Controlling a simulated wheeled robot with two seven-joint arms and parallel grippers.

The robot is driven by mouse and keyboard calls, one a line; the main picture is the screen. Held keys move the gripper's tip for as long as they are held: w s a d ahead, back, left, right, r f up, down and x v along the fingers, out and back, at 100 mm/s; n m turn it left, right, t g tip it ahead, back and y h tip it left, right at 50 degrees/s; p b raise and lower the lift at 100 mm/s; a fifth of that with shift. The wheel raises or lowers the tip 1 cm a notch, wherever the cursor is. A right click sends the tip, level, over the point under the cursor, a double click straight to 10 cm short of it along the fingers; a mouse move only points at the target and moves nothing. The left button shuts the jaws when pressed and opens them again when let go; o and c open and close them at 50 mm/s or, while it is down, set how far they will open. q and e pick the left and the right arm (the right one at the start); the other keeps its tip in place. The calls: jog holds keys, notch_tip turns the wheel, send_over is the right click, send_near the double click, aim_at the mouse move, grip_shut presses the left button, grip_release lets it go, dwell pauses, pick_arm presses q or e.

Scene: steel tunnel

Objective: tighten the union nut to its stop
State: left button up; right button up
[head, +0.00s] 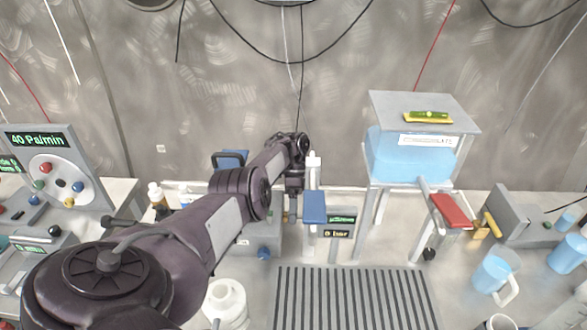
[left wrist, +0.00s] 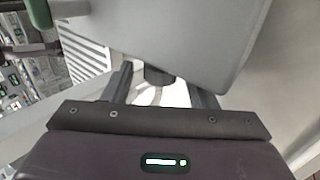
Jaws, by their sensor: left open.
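My left gripper (head: 293,212) points down at the far end of my left arm, beside a blue block on a white post near the back of the bench. In the left wrist view the gripper (left wrist: 161,88) is open, with one dark finger on each side. A short dark round piece (left wrist: 157,77) shows between and beyond the fingers, under the edge of a grey panel. I cannot tell whether it is the union nut, or whether a finger touches it. No union nut can be made out clearly in the head view, where my arm covers part of the bench. My right gripper is out of view.
A slatted grate (head: 350,298) lies in front of the gripper. A blue tank (head: 400,155) on a stand rises to the right. A red-topped handle (head: 452,211), a grey box (head: 517,217) and blue mugs are farther right. A dial panel (head: 55,172) stands left.

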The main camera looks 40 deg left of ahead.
pick_arm(q)
notch_tip(320, 180, up, 20)
jog(key=p, duration=1.5)
jog(key=shift+f, duration=0.1)
